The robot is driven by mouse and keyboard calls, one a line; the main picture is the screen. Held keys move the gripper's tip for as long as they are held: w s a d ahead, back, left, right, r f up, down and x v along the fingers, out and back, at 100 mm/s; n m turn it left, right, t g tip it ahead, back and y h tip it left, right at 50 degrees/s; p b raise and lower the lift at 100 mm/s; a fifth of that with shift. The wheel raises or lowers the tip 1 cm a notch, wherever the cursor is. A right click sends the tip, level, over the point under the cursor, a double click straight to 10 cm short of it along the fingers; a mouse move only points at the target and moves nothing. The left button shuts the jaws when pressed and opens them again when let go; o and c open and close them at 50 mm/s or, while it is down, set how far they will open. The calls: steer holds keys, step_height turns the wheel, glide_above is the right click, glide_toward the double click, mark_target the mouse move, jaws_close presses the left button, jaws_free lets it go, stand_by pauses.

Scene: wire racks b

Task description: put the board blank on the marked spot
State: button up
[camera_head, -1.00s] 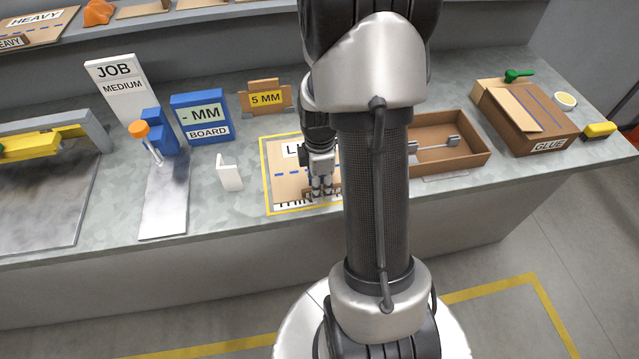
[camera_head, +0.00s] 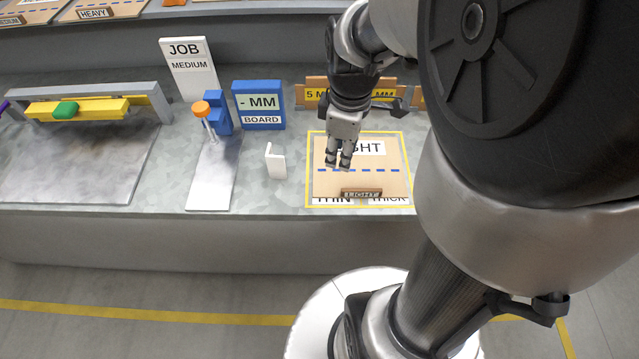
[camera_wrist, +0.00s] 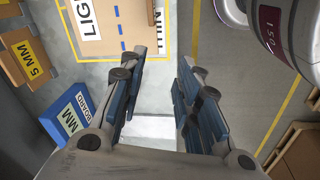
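A flat brown board blank (camera_head: 325,184) with a white LIGHT label and a blue dashed line lies within the yellow outline of the marked spot (camera_head: 309,172). A small brown LIGHT tag (camera_head: 361,194) stands at its front edge. THIN and THICK labels show along the outline's front. My gripper (camera_head: 338,165) is over the board's left part, pointing down, and appears above it. In the wrist view my gripper (camera_wrist: 162,58) has its fingers apart with nothing between them. The board (camera_wrist: 133,18) shows at the top there. My arm hides the area right of the spot.
Left of the spot stand a white bracket (camera_head: 276,163), a blue MM BOARD block (camera_head: 259,105), an orange-knobbed clamp (camera_head: 202,109) and a JOB MEDIUM sign (camera_head: 190,70). A 5 MM block (camera_head: 315,93) is behind. A yellow bar (camera_head: 90,106) spans the far-left plate. More boards (camera_head: 100,10) lie on the back shelf.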

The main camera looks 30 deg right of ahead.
steer(key=s+a+r+m+t, duration=0.3)
steer(key=s+a+r+m, duration=0.5)
steer(key=s+a, duration=0.3)
steer(key=shift+a+r+y, duration=0.3)
steer(key=shift+a+r, duration=0.05)
steer(key=shift+a, duration=0.9)
